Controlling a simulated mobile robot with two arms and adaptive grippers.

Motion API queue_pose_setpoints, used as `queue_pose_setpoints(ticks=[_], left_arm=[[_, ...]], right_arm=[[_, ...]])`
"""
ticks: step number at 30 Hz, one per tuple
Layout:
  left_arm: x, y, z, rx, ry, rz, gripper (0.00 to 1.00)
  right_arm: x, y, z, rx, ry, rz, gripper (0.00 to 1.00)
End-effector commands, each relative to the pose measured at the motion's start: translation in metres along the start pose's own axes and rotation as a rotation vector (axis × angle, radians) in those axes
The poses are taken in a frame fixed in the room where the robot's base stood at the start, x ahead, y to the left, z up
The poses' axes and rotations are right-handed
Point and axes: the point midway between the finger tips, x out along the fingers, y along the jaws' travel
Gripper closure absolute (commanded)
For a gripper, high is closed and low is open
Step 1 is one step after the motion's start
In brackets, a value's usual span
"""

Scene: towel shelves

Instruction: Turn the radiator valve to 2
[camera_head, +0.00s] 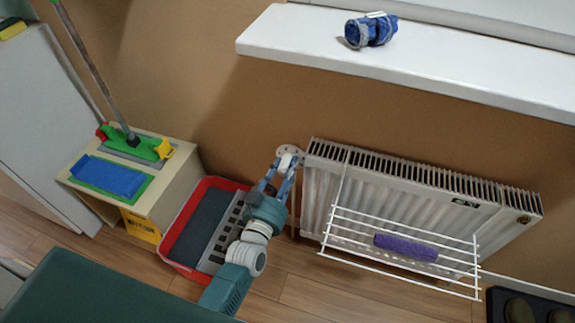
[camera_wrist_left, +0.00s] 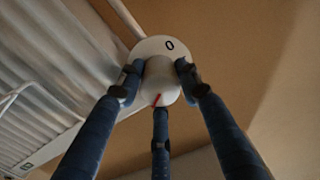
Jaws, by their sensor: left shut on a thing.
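The radiator valve (camera_head: 287,151) is a white knob on a round white dial plate at the left end of the white radiator (camera_head: 322,190). In the left wrist view the knob (camera_wrist_left: 160,80) sits in the middle, with a red mark on its near lower edge. A black 0 shows on the dial plate (camera_wrist_left: 150,45) above the knob; other numbers are hidden or not readable. My left gripper (camera_head: 279,170) is shut on the knob. Its blue fingers (camera_wrist_left: 160,95) surround the knob from left, right and below. My right gripper is not in view.
A white wire rack (camera_head: 335,226) with a purple roll (camera_head: 405,247) hangs before the radiator. A red tray (camera_head: 207,183) stands left of my arm, beside a cabinet (camera_head: 172,185). A white sill (camera_head: 300,40) with a blue roll (camera_head: 370,30) is above.

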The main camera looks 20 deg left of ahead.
Motion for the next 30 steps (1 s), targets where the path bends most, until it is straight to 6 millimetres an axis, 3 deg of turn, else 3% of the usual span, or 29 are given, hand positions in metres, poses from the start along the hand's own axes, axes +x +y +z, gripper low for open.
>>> queue_pose_setpoints(ticks=[12, 20, 30], left_arm=[[0.0, 0.0, -0.001, -0.396, -0.002, 0.0, 0.92], [-0.001, 0.0, 0.001, -0.644, -0.002, 0.0, 0.92], [-0.001, 0.0, 0.002, -0.966, -0.004, -0.001, 0.92]], right_arm=[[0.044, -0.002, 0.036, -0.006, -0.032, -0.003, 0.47], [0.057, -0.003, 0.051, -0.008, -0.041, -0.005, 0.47], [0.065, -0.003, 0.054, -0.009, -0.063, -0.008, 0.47]])
